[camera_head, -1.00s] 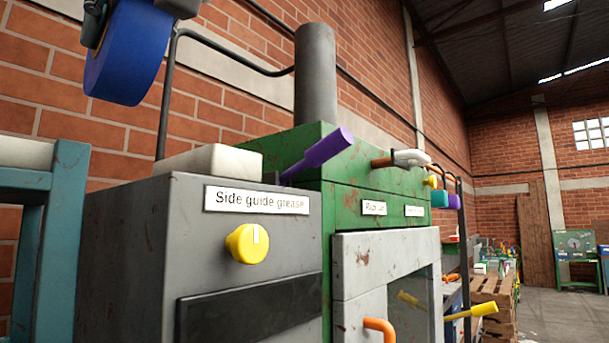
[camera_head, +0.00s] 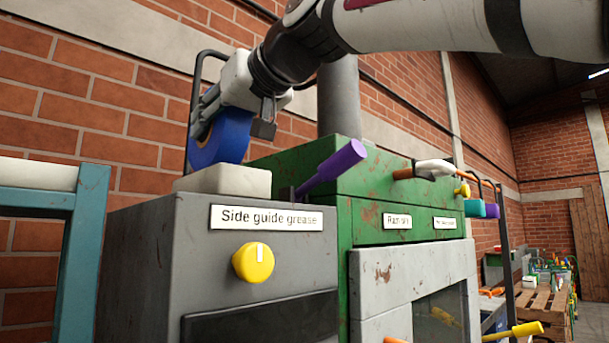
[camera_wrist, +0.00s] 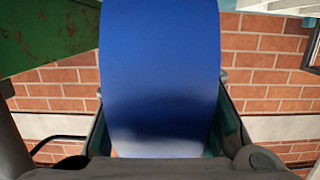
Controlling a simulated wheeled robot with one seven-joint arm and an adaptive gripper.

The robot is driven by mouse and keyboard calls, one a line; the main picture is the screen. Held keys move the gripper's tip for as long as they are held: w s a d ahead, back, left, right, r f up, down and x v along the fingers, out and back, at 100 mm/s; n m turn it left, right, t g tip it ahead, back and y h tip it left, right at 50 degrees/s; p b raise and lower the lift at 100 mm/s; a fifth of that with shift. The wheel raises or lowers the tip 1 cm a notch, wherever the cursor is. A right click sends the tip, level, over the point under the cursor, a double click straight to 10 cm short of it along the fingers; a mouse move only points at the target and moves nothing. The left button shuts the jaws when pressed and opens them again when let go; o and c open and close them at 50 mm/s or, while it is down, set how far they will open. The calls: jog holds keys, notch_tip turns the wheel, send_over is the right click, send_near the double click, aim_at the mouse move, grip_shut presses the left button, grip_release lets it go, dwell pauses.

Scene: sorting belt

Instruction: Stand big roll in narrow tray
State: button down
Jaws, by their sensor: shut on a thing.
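A big blue roll (camera_head: 222,139) hangs from my gripper (camera_head: 236,112) in the head view, on edge and slightly tilted, just above or behind a pale block (camera_head: 225,181) on top of the grey cabinet. Whether roll and block touch, I cannot tell. In the wrist view the roll (camera_wrist: 160,70) fills the middle, with a finger on either side of it. My gripper is shut on it. I cannot make out a narrow tray in either view; the cabinet top is seen almost edge-on.
The grey cabinet (camera_head: 140,260) carries a yellow knob (camera_head: 253,262) and a "Side guide grease" label. To its right stands a green machine (camera_head: 380,235) with a purple lever (camera_head: 335,165) and a grey pipe (camera_head: 338,95). A teal frame (camera_head: 85,230) stands at the left. A brick wall lies behind.

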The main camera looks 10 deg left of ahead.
aim_at(244, 126)
jog(key=shift+w, duration=0.45)
jog(key=shift+f, duration=1.75)
jog(key=shift+f+b, duration=0.1)
jog(key=shift+b, duration=0.25)
jog(key=c, duration=1.1)
grip_release()
jog(key=shift+f, duration=0.1)
jog(key=shift+o, duration=0.2)
jog(key=shift+s+d+r, duration=0.15)
jog(key=shift+d+r, duration=0.05)
jog(key=shift+r, duration=0.05)
jog(key=b+v, duration=0.2)
jog(key=v, duration=0.9)
jog(key=shift+s+d+r, duration=0.1)
jog(key=shift+d, duration=0.1)
